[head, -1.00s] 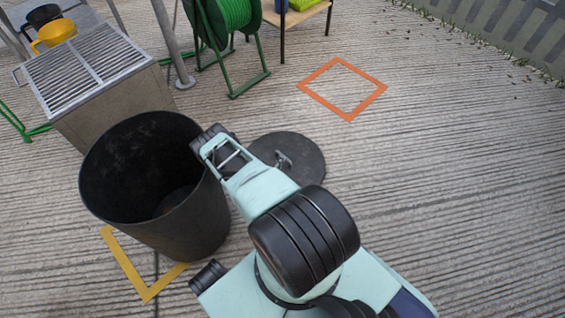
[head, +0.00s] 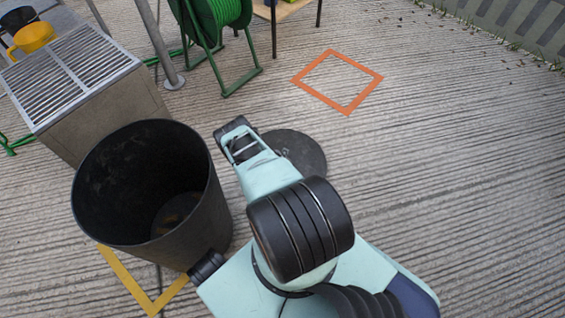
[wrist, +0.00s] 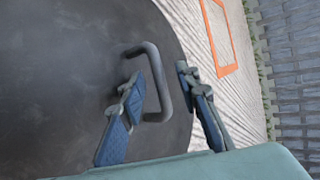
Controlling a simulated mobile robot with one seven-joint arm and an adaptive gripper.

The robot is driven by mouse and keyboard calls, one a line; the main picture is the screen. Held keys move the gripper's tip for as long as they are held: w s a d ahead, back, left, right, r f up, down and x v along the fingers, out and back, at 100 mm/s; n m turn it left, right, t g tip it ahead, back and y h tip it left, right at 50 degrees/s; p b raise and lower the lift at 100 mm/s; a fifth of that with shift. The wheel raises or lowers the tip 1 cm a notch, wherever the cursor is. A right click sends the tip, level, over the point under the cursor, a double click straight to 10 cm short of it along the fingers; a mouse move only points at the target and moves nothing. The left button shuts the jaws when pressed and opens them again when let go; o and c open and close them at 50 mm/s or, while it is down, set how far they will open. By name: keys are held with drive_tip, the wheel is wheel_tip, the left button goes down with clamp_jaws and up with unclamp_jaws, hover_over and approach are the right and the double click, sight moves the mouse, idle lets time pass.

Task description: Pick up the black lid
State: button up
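The black lid (head: 305,152) is a dark round disc lying flat on the ground, right of the black bin (head: 150,190). My arm covers its left part and its handle in the head view. In the wrist view the lid (wrist: 60,70) fills the left side, with its grey bent handle (wrist: 154,65) standing up from it. My gripper (wrist: 161,84) is open, with one blue-padded finger on each side of the handle's bar. I cannot tell whether either finger touches it. The fingers are hidden in the head view.
The open bin stands close on the left, over a yellow square outline (head: 125,275). An orange square outline (head: 345,108) lies on clear ground beyond the lid. A grated box (head: 100,110) and a green hose reel (head: 215,30) stand behind.

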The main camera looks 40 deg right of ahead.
clamp_jaws()
drive_tip(key=shift+r, duration=0.1)
idle(0.5)
